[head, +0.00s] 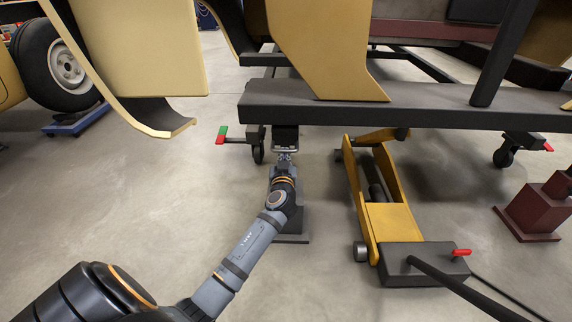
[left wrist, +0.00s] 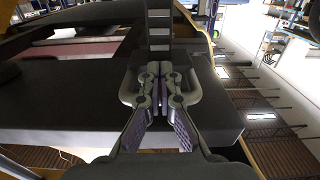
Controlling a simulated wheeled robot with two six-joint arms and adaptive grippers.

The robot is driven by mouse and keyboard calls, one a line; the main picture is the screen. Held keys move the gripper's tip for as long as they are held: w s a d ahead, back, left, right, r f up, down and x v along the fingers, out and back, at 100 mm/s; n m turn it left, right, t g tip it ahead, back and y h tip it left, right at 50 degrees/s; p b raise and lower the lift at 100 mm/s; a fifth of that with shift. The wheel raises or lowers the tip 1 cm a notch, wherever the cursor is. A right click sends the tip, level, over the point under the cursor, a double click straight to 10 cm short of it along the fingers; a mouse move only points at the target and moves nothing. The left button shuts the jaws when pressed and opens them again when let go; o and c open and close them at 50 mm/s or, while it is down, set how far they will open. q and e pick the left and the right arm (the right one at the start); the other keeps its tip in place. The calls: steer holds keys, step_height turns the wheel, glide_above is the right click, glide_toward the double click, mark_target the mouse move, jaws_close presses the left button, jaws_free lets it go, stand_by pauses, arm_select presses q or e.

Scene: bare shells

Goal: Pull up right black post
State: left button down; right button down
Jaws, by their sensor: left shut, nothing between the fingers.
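A black post (head: 285,136) shows in the head view just under the dark frame beam, above my left gripper (head: 284,156). A dark base plate (head: 293,239) on the floor shows below, partly hidden by my left arm. In the left wrist view, the left gripper (left wrist: 160,72) has its fingers together with nothing between them. A dark notched strip (left wrist: 160,28) lies in line beyond the fingertips; I cannot tell whether they touch it. My right gripper is not in view.
The dark frame beam (head: 420,105) crosses above the gripper, with tan body panels (head: 320,45) over it. A yellow floor jack (head: 393,222) stands close on the right. A dark red stand (head: 540,211) is at far right. The floor at left is open.

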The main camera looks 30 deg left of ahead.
arm_select(q)
steer(key=f+b+v, duration=0.2)
steer(key=v, duration=0.7)
stand_by(0.6)
steer(key=shift+f, duration=0.15)
